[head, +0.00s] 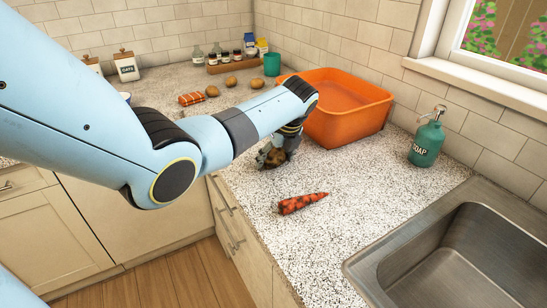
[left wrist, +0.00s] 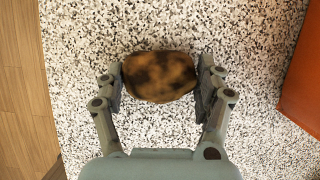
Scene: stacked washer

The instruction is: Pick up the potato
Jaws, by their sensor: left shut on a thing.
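A brown potato (left wrist: 160,76) with dark dirt patches is between the two fingers of my left gripper (left wrist: 161,82) in the left wrist view. The gripper is shut on it, with one finger on each side. In the head view my left gripper (head: 277,151) reaches down to the speckled counter, left of the orange basin. The potato (head: 276,158) is partly hidden there by the fingers, and I cannot tell whether it touches the counter. My right gripper is not in view.
A dirty carrot (head: 302,203) lies in front on the counter (head: 370,195). The orange basin (head: 345,122) stands close behind my gripper. A soap bottle (head: 426,138) and the sink (head: 450,260) are at right. Several round brown items (head: 231,82) lie farther back.

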